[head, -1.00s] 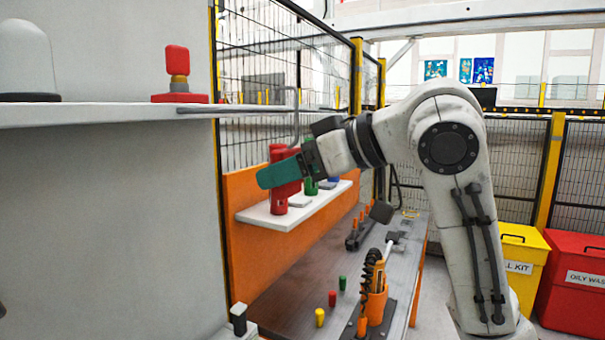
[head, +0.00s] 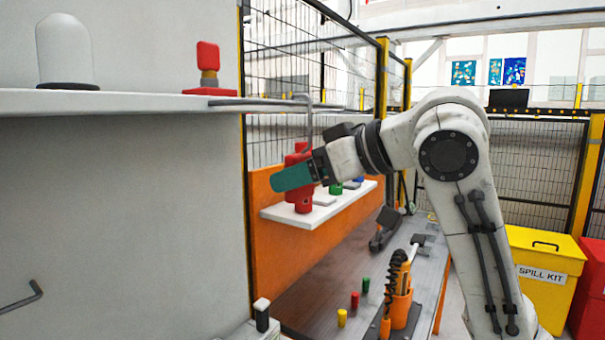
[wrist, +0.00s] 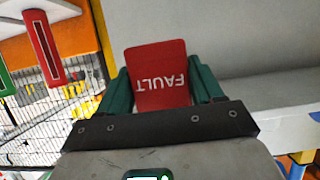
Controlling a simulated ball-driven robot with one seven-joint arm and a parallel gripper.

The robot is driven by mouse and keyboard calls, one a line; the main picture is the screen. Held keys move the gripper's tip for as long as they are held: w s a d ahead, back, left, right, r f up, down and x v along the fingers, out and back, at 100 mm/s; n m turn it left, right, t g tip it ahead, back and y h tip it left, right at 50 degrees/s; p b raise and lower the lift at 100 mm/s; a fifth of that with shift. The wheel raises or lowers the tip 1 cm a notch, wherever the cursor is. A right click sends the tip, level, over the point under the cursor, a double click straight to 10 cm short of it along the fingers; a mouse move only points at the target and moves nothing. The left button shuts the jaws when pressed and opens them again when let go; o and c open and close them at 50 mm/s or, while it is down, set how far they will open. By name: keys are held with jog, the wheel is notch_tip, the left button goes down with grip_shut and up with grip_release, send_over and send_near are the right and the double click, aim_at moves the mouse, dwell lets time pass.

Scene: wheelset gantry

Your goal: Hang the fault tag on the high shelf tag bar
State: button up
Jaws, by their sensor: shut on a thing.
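My gripper (head: 292,177) has teal fingers and is shut on the red fault tag (wrist: 160,75). The tag stands between the fingers in the wrist view, its white FAULT lettering upside down. In the head view I cannot separate the tag from the red object behind the fingers. The high shelf (head: 130,103) is at the upper left. A grey rod (head: 262,102), seemingly the tag bar, runs along its edge and bends down near my gripper. My gripper is below the rod's level; their distance in depth is unclear.
A red fixture (head: 208,75) and a white dome (head: 65,50) stand on the high shelf. A lower white shelf (head: 335,207) holds a red cylinder (head: 304,200) behind my gripper. A grey hook (head: 22,298) sticks out at lower left. A workbench (head: 325,285) holds small coloured pegs.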

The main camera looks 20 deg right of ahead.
jog(key=o, duration=1.1)
jog(key=b+v, duration=0.2)
jog(key=v, duration=0.9)
jog(key=w+d+f+m, duration=0.1)
jog(key=w+f+m, duration=0.1)
jog(key=f, duration=0.7)
jog(key=w+f+m, duration=0.2)
jog(key=w+f, duration=0.1)
jog(key=f, duration=0.6)
jog(key=s+f+m+g+h, duration=0.2)
jog(key=s+f+m+h, duration=0.15)
jog(key=f, duration=1.65)
jog(key=s+f+g+h, duration=0.2)
jog(key=s+f+g, duration=0.2)
jog(key=s+f, duration=1.15)
jog(key=s+f+g+h, duration=0.1)
jog(key=s+f, duration=0.2)
jog(key=s, duration=0.2)
jog(key=s+d+f+g, duration=0.1)
jog(key=s+f, duration=0.2)
jog(key=s, duration=0.2)
jog(key=s+d+f+g+h, duration=0.1)
jog(key=s+f+g, duration=0.1)
jog(key=s+f, duration=0.2)
jog(key=shift+s+d+h, duration=0.25)
jog(key=shift+s+h, duration=0.1)
jog(key=shift+s, duration=0.2)
